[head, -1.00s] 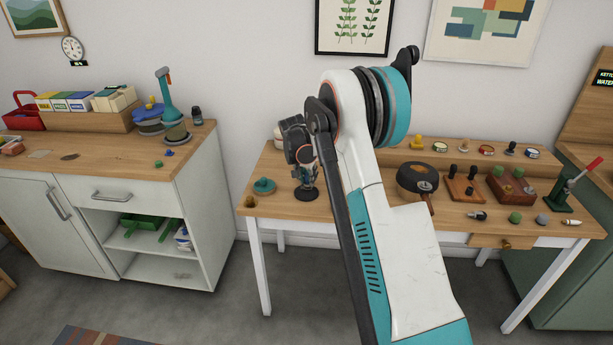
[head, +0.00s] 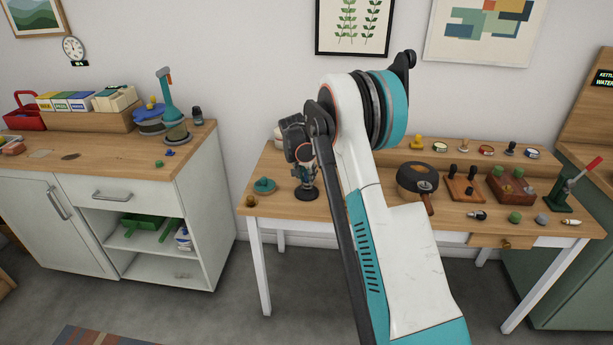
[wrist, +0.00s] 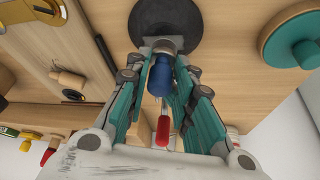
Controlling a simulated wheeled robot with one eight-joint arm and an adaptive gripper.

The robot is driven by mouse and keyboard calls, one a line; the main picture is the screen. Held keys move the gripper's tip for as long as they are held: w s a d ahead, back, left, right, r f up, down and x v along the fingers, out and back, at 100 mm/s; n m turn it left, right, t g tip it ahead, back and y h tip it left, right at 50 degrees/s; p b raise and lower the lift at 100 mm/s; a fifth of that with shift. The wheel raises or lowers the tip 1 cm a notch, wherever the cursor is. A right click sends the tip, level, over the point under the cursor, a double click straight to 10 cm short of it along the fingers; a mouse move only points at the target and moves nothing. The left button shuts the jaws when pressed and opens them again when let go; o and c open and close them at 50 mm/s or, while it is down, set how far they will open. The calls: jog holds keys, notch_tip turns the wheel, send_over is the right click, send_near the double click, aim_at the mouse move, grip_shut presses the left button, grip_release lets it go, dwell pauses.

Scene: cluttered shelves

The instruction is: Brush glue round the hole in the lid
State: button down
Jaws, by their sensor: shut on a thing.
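My gripper (head: 306,177) points down over the left part of the wooden table. In the wrist view my gripper (wrist: 162,68) is shut on a blue-handled tool (wrist: 160,76) with a grey collar at its far end and a red part at its near end; I take it for the glue brush. A dark round disc (wrist: 195,22) lies just beyond the tool's far end, and it shows under my gripper in the head view (head: 306,194). It may be the lid; no hole shows, and the fingers and tool cover part of it. I cannot tell whether the tool touches it.
A teal disc with a knob (head: 264,185) lies just left of my gripper. A dark round pan-like thing (head: 417,177), wooden blocks with knobs (head: 465,187) and a red-handled press (head: 573,190) stand to the right. A white cabinet (head: 110,240) stands left, across a gap.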

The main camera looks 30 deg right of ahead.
jog(key=shift+w+d+r+p, duration=0.1)
jog(key=shift+d+r+p, duration=0.15)
jog(key=shift+r+p, duration=0.15)
jog(key=shift+a+r+p, duration=0.15)
jog(key=shift+r+p, duration=1.4)
jog(key=shift+r, duration=1.45)
jog(key=c, duration=2.1)
grip_release()
grip_shut()
jog(key=shift+f, duration=0.15)
jog(key=shift+a+f+b, duration=0.15)
jog(key=shift+f+b, duration=1.45)
jog(key=shift+f, duration=1.1)
